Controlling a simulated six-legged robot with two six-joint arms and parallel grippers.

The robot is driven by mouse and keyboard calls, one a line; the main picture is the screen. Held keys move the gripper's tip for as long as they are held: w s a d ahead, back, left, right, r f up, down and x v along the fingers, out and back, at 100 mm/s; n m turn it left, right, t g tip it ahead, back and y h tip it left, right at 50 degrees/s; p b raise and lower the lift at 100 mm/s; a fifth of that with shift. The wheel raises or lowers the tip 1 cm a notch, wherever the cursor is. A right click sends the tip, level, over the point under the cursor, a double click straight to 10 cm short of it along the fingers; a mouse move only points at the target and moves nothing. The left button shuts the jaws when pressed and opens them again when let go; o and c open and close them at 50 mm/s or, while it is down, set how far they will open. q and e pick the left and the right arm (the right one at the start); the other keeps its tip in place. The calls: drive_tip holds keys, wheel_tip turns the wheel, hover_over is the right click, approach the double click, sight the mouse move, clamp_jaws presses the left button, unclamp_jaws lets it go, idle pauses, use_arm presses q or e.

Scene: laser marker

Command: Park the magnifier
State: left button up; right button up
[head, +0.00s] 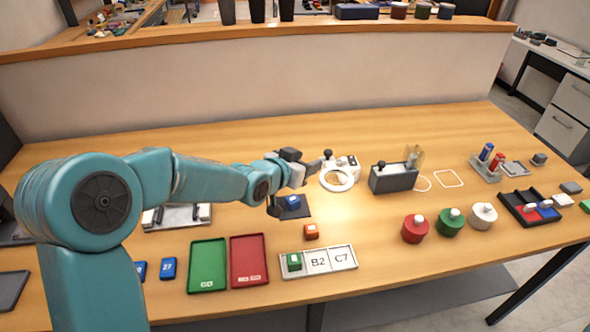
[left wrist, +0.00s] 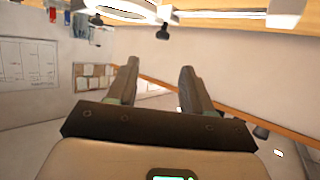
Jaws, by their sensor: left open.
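The magnifier (head: 337,180) appears to be the white ring in the middle of the bench, beside a small white unit with a black knob (head: 328,155). My left gripper (head: 314,167) is just left of the ring and knob, open and apparently empty. Its two fingers (left wrist: 157,88) stand apart in the left wrist view, with nothing between them. A white ring (left wrist: 127,10) and a dark knob (left wrist: 163,32) show at the top of that view, beyond the fingertips. Whether a finger touches the knob is unclear. My right gripper is out of view.
A dark grey box (head: 393,179) with a clear shield stands right of the ring, near a white square outline (head: 449,179). A dark pad with a blue block (head: 292,201) lies below my wrist. Green (head: 207,265) and red trays (head: 249,262) and red, green and white weights (head: 415,229) are nearer.

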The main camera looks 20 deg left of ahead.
use_arm(q)
drive_tip(key=v, duration=0.4)
drive_tip(key=shift+s+r, duration=0.15)
drive_tip(key=shift+s, duration=0.15)
